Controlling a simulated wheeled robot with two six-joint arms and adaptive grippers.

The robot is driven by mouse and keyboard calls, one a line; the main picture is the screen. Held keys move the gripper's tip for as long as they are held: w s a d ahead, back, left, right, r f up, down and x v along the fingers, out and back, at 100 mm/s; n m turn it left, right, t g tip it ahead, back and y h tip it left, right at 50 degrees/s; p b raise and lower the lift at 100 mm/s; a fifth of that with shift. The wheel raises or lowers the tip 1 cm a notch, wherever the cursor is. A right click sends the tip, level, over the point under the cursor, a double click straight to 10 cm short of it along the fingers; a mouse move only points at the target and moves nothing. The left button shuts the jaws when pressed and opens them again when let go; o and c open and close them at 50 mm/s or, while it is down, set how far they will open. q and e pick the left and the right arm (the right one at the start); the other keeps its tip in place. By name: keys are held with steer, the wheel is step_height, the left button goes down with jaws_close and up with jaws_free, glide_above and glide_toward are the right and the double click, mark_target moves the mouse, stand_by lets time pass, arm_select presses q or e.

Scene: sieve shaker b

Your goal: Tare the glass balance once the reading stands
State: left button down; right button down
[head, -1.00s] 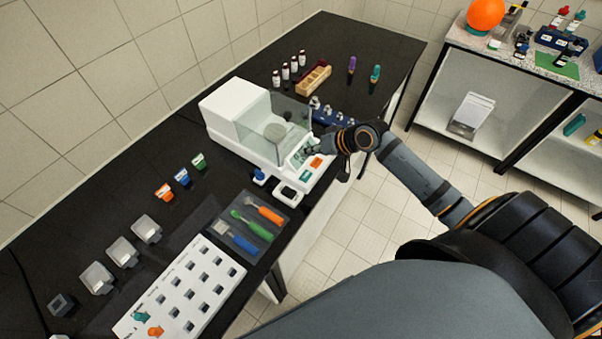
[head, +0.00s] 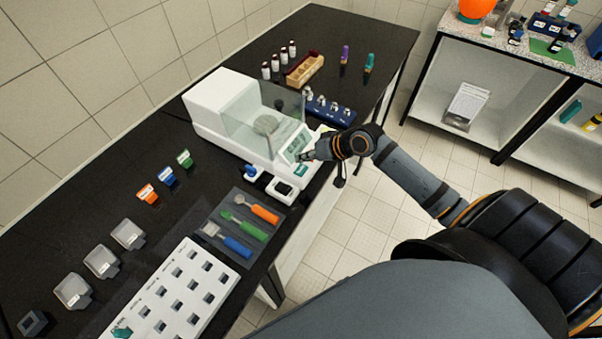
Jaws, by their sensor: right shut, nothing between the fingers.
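The glass balance (head: 208,104) is white and stands on the black bench, with a clear glass draft shield (head: 246,122) around its round grey pan (head: 266,125). Its greenish display (head: 295,146) is on the front panel; I cannot read any figures at this size. A teal key (head: 300,170) shows on the panel's near side. My right gripper (head: 307,155) is shut and empty, low at the front panel beside the display. It hides the part of the panel to the right of the teal key. I cannot tell whether it touches the panel. My left gripper is out of view.
A small white device (head: 281,189) and a blue-topped item (head: 251,171) sit close in front of the balance. A tray (head: 228,243) with coloured scoops is nearer. A blue weight rack (head: 338,112) and a wooden vial rack (head: 291,76) stand behind.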

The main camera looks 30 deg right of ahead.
mark_target(301, 170)
steer(key=shift+w+f, duration=0.1)
steer(key=shift+f, duration=0.7)
steer(key=shift+f+b, duration=0.2)
steer(key=shift+b, duration=0.1)
steer(key=shift+s, duration=0.25)
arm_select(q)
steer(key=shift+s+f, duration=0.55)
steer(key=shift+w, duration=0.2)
arm_select(e)
steer(key=shift+w, duration=0.1)
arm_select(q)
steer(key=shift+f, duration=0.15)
arm_select(e)
steer(key=shift+f, duration=0.4)
